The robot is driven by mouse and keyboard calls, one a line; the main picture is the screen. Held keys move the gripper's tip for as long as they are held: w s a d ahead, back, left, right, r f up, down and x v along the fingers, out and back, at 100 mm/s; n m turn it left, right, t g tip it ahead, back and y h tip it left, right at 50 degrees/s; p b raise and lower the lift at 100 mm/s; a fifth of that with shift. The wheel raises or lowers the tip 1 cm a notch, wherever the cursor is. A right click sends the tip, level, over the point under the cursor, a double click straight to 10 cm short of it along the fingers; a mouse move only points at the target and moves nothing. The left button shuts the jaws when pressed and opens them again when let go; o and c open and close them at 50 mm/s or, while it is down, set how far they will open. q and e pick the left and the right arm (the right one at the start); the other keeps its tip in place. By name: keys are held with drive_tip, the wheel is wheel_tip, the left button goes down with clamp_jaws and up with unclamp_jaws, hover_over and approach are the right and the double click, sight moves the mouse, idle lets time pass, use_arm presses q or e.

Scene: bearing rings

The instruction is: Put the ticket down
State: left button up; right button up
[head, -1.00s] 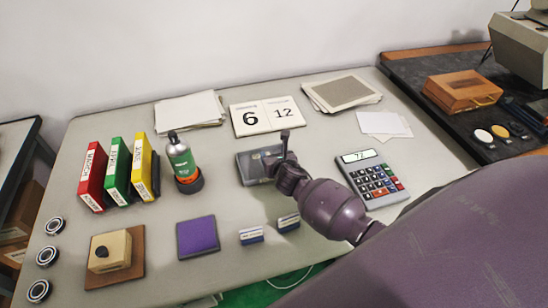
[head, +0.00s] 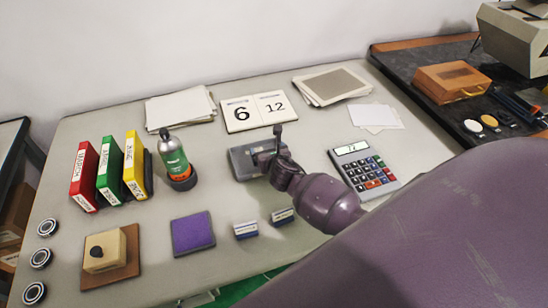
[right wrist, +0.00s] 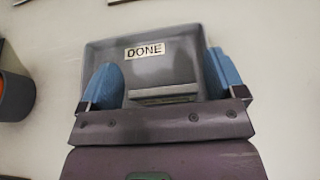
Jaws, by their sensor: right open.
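A grey tray (head: 240,163) labelled DONE lies on the table in front of the desk calendar. It also fills the middle of the right wrist view (right wrist: 200,45). My right gripper (head: 262,160) is over the tray; in the right wrist view its two blue fingertips (right wrist: 165,85) stand wide apart, open. Between them, low in the tray, is a pale strip with a greenish edge (right wrist: 163,100), which may be the ticket; neither finger visibly touches it. The gripper body hides the near part of the tray. My left gripper is not in view.
A green bottle (head: 173,154) in a dark holder stands left of the tray, with red, green and yellow binders (head: 109,174) beyond it. A calculator (head: 364,168) is at right. A purple pad (head: 193,233) and small blue-white boxes (head: 246,230) lie in front.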

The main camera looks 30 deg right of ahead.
drive_tip(key=p+v, duration=0.1)
drive_tip(key=v, duration=1)
drive_tip(key=shift+p, duration=0.35)
drive_tip(key=shift+s, duration=0.1)
drive_tip(key=s+a+r+m+g+y, duration=0.1)
drive_tip(key=s+r+m+g, duration=0.3)
drive_tip(key=s+m, duration=1.05)
drive_tip(key=s+a+r+m+g+y, duration=0.15)
drive_tip(key=s+m+g, duration=0.35)
drive_tip(key=s+m, duration=0.95)
drive_tip(key=w+f+m+t, duration=0.1)
drive_tip(key=w+f+t, duration=0.1)
drive_tip(key=w, duration=0.2)
drive_tip(key=w+f+m+t, duration=0.1)
drive_tip(key=w+f+t, duration=0.1)
drive_tip(key=w+f, duration=0.1)
drive_tip(key=w+f+m+t, duration=0.1)
drive_tip(key=w+f+t, duration=0.1)
drive_tip(key=w+f, duration=0.1)
drive_tip(key=shift+w+a+f+y, duration=0.1)
drive_tip(key=shift+w+y, duration=0.05)
drive_tip(key=shift+w, duration=0.25)
drive_tip(key=shift+w+a+f+y, duration=0.1)
drive_tip(key=shift+w+f, duration=0.05)
drive_tip(key=shift+w, duration=0.25)
drive_tip(key=shift+w+f+t, duration=0.15)
drive_tip(key=shift+f+t, duration=0.3)
drive_tip(key=shift+t, duration=0.35)
